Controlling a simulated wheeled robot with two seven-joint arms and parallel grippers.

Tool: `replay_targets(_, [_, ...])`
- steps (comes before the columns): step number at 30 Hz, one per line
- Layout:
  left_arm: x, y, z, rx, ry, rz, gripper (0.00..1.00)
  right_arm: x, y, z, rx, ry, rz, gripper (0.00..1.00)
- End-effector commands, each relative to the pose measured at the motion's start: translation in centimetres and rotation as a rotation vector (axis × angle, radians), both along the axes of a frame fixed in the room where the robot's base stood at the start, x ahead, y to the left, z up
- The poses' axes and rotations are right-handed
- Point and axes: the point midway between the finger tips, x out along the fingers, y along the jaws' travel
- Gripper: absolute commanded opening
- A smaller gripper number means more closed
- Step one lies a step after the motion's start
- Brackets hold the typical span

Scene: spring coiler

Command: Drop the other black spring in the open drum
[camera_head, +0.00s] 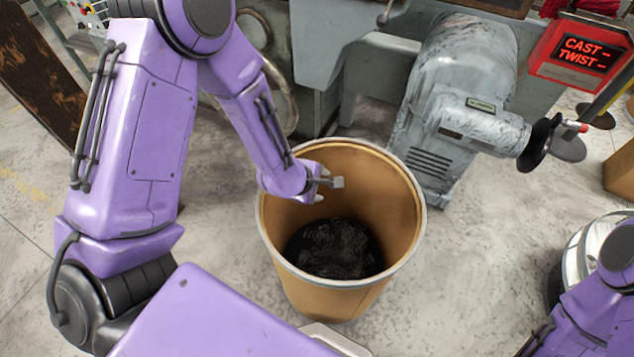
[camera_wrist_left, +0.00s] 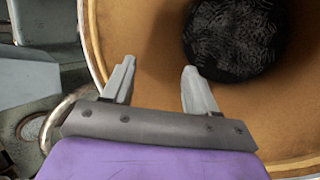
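The open drum (camera_head: 318,297) is a tan fibre drum with a pale metal rim, standing upright in the middle of the head view. A dark, coiled-looking black mass (camera_head: 335,250) lies at its bottom; I cannot tell how many springs it holds. It also shows in the left wrist view (camera_wrist_left: 235,40). My left gripper (camera_head: 326,184) is over the drum's mouth near its left rim. In the left wrist view its two grey fingers (camera_wrist_left: 159,68) are apart with nothing between them. My right arm shows at the lower right, but its gripper is out of frame. No separate black spring is visible.
A grey machine (camera_head: 455,95) with a black handwheel (camera_head: 541,140) stands behind the drum. A red display (camera_head: 582,52) reads "CAST – TWIST –". A round container (camera_head: 592,250) is partly hidden at right. Floor between it and the drum is clear.

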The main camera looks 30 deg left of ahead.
Motion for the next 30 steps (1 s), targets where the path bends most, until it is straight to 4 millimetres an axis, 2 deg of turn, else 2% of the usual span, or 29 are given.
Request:
replay_targets(5, [-0.6, 0.1, 1.1, -0.001, -0.001, 0.002, 0.58, 0.0, 0.0, 0.3, 0.000, 0.000, 0.000, 0.43])
replay_targets(13, [-4.6, 0.9, 7.0, -0.003, -0.003, 0.001, 0.58, 0.0, 0.0, 1.8, 0.000, 0.000, 0.000, 0.43])
replay_targets(15, [-5.2, 1.0, 8.2, -0.003, 0.005, 0.001, 0.58, 0.0, 0.0, 4.0, 0.000, 0.000, 0.000, 0.43])
replay_targets(21, [-6.0, 1.2, 8.7, -0.001, 0.003, 0.000, 0.58, 0.0, 0.0, 5.8, 0.000, 0.000, 0.000, 0.43])
replay_targets(30, [-6.1, 1.2, 8.5, 0.000, 0.000, 0.000, 0.58, 0.0, 0.0, 5.7, 0.000, 0.000, 0.000, 0.43])
